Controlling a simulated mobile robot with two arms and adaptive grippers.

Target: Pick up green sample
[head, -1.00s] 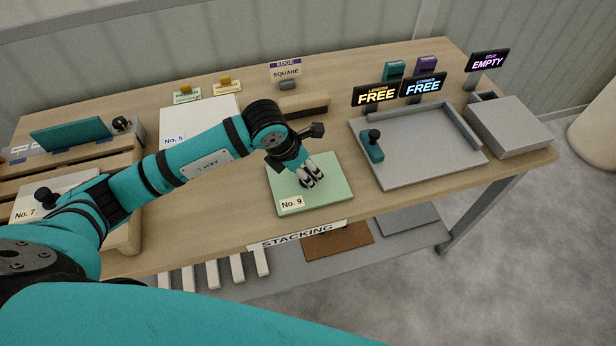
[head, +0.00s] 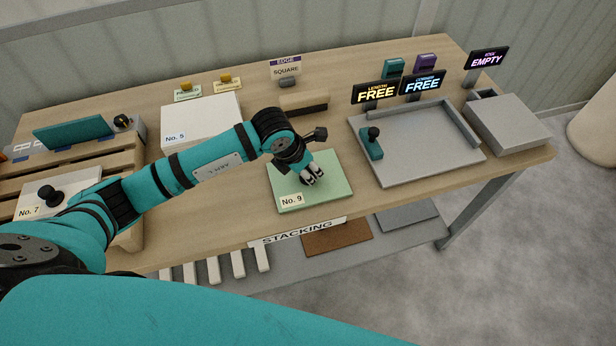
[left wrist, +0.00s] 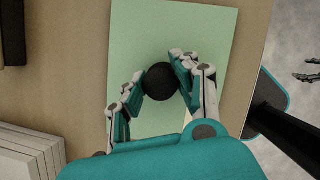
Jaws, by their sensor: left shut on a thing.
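The green sample (head: 333,170) is a flat pale green panel with a "No. 9" label at its front left corner. It lies at the table's front middle; I see no clear gap under it. My left gripper (head: 312,176) is over its middle, pointing down. In the left wrist view the gripper (left wrist: 160,88) has its fingers on both sides of a round black knob (left wrist: 160,78) on the green sample (left wrist: 200,35), shut on it. The fingers hide the knob in the head view. A hand-like gripper (left wrist: 308,69) shows small at the left wrist view's right edge, probably my right one.
A grey tray (head: 440,158) with a teal handled block (head: 372,143) stands right of the sample. White panels No. 5 (head: 200,115) and No. 7 (head: 75,188) are to the left. A wooden block (head: 303,104) lies behind. Lit signs stand at the back right.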

